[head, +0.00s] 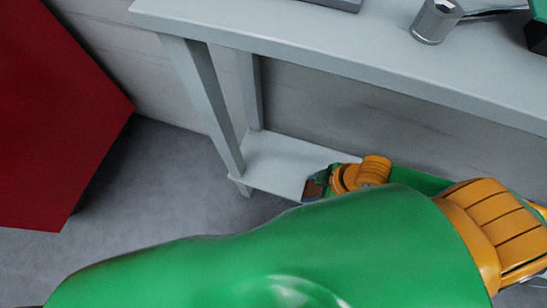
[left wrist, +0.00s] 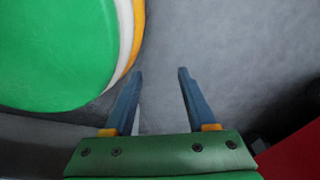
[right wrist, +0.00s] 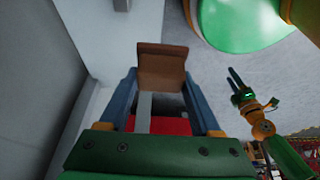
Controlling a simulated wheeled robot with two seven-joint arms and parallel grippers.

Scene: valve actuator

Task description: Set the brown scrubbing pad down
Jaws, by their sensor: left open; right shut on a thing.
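The brown scrubbing pad (right wrist: 162,66) is held between the fingertips of my right gripper (right wrist: 160,84) in the right wrist view. In the head view the pad (head: 313,189) is a small brown patch at my right gripper (head: 318,184), by the right end of the visible lower shelf (head: 268,160). I cannot tell whether the pad touches the shelf. My left gripper (left wrist: 160,72) is open and empty over the grey floor in the left wrist view. It also shows at the right of the right wrist view (right wrist: 236,80).
The grey table top (head: 300,28) lies above the shelf, with a metal cylinder (head: 436,22) on it. A table leg (head: 205,105) stands at the shelf's left. A red panel (head: 55,110) is at the far left. My green arm covers the lower head view.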

